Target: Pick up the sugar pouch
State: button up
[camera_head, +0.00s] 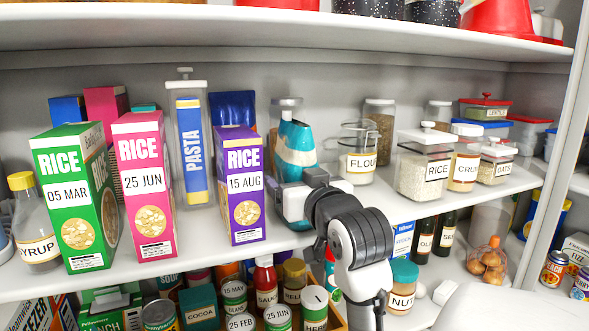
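A teal and white pouch (296,146) stands on the middle shelf, right of the purple rice box, in the head view. It looks slightly tilted, and no sugar label can be read on it; it may be the sugar pouch. My gripper (291,192) is at its lower front, with my arm reaching in from the lower right.
A purple rice box (240,187) stands close on the left. A flour jar (359,160) and a clear rice container (424,168) stand on the right. The upper shelf (300,36) runs overhead. Jars and cans crowd the shelf below.

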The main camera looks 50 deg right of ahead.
jog(key=c, duration=1.2)
jog(key=shift+o, duration=0.2)
jog(key=shift+r, duration=0.15)
